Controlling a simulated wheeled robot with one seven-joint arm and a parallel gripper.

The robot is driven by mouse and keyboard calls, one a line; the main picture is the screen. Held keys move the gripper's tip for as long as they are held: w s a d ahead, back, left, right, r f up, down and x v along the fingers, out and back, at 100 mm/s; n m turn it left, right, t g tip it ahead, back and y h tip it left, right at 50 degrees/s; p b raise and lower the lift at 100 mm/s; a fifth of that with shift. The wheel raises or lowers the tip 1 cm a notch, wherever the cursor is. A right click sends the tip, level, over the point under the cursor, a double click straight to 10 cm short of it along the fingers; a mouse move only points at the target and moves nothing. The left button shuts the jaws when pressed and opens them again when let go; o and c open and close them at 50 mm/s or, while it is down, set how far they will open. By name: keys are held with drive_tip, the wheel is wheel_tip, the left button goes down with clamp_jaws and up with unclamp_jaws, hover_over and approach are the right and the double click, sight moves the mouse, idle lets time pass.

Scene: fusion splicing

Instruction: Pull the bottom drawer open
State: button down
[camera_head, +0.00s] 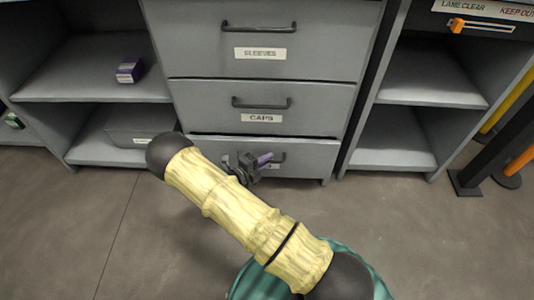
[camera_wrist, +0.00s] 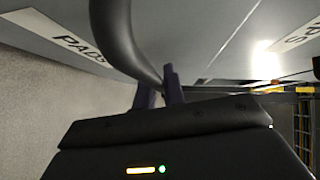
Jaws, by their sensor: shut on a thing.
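The bottom drawer (camera_head: 312,158) is the lowest of the grey drawers in the middle cabinet. A thin light line runs along its top edge; I cannot tell whether it stands slightly out. Its front also shows in the wrist view (camera_wrist: 135,35), with a label (camera_wrist: 85,47) reading "PADS". My gripper (camera_head: 262,160) is at this drawer's front, partly hiding its handle (camera_head: 278,157) and label. In the wrist view my gripper's fingers (camera_wrist: 160,85) are shut on the dark curved handle (camera_wrist: 125,40), one on each side of it.
Above are the CAPS drawer (camera_head: 312,105) and the SLEEVES drawer (camera_head: 325,45), both shut. Open shelves flank the cabinet, with a small purple box (camera_head: 130,70) and a grey bin (camera_head: 140,130) at left. A dark post base (camera_head: 466,183) stands at right. The floor in front is clear.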

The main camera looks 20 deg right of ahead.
drive_tip(key=s+a+p, duration=0.3)
drive_tip(key=s+p, duration=0.2)
drive_tip(key=s, duration=0.6)
drive_tip(key=s+a+p, duration=0.4)
drive_tip(key=s+p, duration=0.1)
drive_tip(key=s, duration=0.7)
drive_tip(key=shift+a, duration=0.2)
drive_tip(key=c, duration=1.8)
unclamp_jaws()
drive_tip(key=shift+o, duration=0.2)
drive_tip(key=shift+s+a, duration=0.1)
drive_tip(key=shift+a, duration=0.05)
drive_tip(key=p+v, duration=0.3)
drive_tip(key=v, duration=1.4)
drive_tip(key=shift+a, duration=0.1)
